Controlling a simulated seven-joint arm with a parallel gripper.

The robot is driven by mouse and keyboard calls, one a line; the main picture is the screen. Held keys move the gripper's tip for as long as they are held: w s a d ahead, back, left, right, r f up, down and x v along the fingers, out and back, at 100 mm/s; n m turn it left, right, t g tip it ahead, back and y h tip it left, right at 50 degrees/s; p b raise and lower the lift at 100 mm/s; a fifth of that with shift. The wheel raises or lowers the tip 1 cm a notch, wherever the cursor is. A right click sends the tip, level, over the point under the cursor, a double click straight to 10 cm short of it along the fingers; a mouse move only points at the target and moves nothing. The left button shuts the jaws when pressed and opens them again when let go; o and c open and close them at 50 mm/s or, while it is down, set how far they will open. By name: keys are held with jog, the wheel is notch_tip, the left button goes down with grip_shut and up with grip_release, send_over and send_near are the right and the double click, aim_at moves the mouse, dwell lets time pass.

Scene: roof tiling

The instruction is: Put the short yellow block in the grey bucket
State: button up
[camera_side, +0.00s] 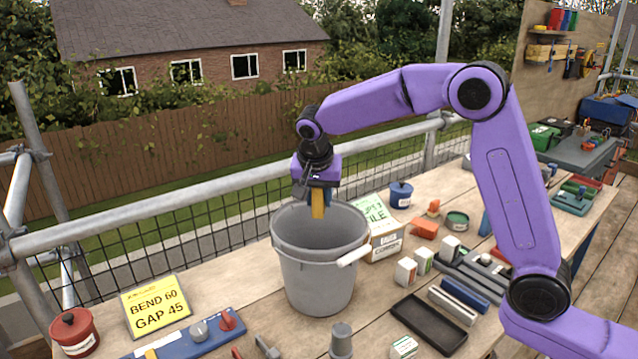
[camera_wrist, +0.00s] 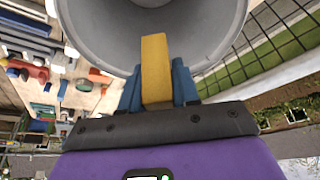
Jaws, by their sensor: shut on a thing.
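The short yellow block (camera_side: 317,204) is held upright in my gripper (camera_side: 318,193), which is shut on it. It hangs over the mouth of the grey bucket (camera_side: 318,280), with its lower end at about rim height in the side view. In the wrist view the yellow block (camera_wrist: 155,68) sits between the two blue fingers of my gripper (camera_wrist: 157,85). The open grey bucket (camera_wrist: 215,40) lies beyond it. The inside bottom of the bucket is hidden in the side view.
A yellow sign (camera_side: 156,305) and a red pot (camera_side: 74,333) stand left of the bucket. A black tray (camera_side: 429,324), small boxes (camera_side: 405,271) and a blue pot (camera_side: 401,194) stand to its right. A scaffold rail (camera_side: 180,222) runs behind.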

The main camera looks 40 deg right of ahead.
aim_at(319, 211)
jog(key=shift+f, duration=2.05)
jog(key=o, duration=1.1)
jog(key=shift+r, duration=3.55)
